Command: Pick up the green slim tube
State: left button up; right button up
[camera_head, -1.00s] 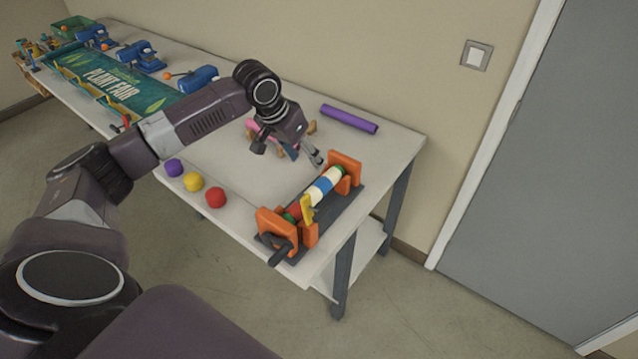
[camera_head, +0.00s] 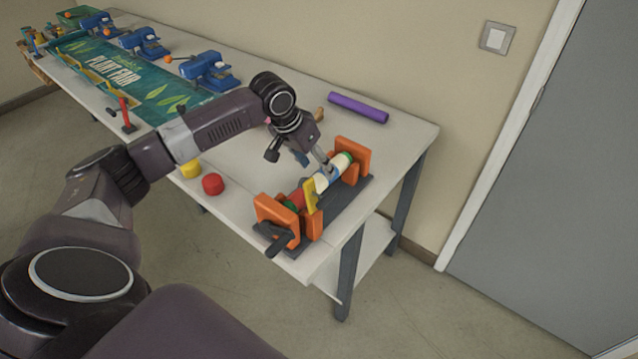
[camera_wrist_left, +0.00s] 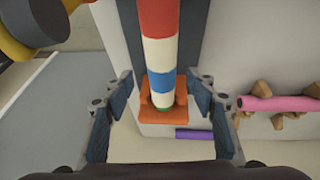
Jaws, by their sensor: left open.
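A roll (camera_head: 322,182) banded in red, white and blue lies between orange stands (camera_head: 352,158) on a dark base at the table's near right corner. Green shows at its far end (camera_head: 344,159) and near end; I cannot tell whether this is a slim green tube running through it. In the left wrist view the striped roll (camera_wrist_left: 160,55) runs between the fingers, its green end (camera_wrist_left: 163,108) by the orange stand. My left gripper (camera_head: 318,168) is open over the roll's far half; the wrist view shows its fingers (camera_wrist_left: 160,108) apart on either side. My right gripper is not in view.
A purple tube (camera_head: 358,107) lies at the table's back edge. A pink tube (camera_wrist_left: 285,103) rests on wooden pegs. Yellow (camera_head: 190,170) and red (camera_head: 213,184) balls sit near the front edge. Blue devices (camera_head: 208,70) and a Plant Fair banner (camera_head: 130,80) fill the far left.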

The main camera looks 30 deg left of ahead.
aim_at(321, 174)
pick_arm(q)
jog(key=p+x, duration=0.1)
jog(key=x, duration=0.3)
jog(key=shift+w+f+p, duration=0.25)
jog(key=shift+w+p, duration=0.05)
jog(key=shift+w+f, duration=0.15)
jog(key=shift+f, duration=0.35)
jog(key=c, duration=1.2)
jog(key=shift+c, duration=0.9)
jog(key=shift+r, duration=0.1)
